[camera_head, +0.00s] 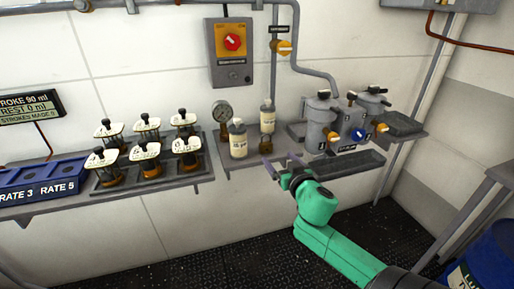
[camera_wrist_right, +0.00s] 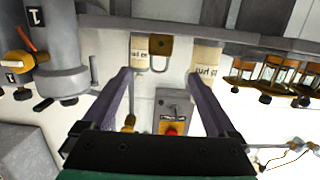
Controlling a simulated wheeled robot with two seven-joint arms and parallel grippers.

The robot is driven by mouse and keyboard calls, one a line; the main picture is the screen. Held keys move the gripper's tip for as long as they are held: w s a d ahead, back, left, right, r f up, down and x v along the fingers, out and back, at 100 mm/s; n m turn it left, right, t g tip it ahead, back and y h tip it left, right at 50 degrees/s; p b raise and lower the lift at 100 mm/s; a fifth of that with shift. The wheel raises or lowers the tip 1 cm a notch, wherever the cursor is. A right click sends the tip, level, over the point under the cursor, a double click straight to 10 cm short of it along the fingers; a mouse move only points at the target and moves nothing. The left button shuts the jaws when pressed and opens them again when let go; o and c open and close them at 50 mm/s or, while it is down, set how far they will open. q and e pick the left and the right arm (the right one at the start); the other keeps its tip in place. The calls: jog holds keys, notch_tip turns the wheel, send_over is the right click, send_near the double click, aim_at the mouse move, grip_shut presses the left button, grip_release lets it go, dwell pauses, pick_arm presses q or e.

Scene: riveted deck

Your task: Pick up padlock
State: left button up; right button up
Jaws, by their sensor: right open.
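The padlock (camera_head: 266,144) is a small brass-brown block on the wall shelf, in front of a cream bottle. In the right wrist view, which looks upside down, the padlock (camera_wrist_right: 159,47) shows between two labelled bottles. My right gripper (camera_head: 279,161) is open and empty at the shelf's front edge, just short of the padlock. In the right wrist view its two purple-grey fingers (camera_wrist_right: 159,76) are spread, and the padlock lies beyond the tips, between their lines. No contact shows. My left gripper is not in view.
Cream bottles (camera_head: 238,139) and (camera_head: 268,115) stand close to the padlock. A gauge (camera_head: 222,112) is to the left, with a rack of several white-topped jars (camera_head: 118,181) beyond. Grey canisters with valves (camera_head: 320,120) stand to the right, behind a grey tray (camera_head: 345,164).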

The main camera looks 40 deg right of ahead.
aim_at(267, 146)
jog(key=x, duration=1)
jog(key=shift+w+f, duration=0.1)
jog(key=shift+f, duration=0.2)
jog(key=shift+r, duration=0.1)
jog(key=shift+c, duration=0.6)
grip_shut()
jog(key=shift+r, duration=0.1)
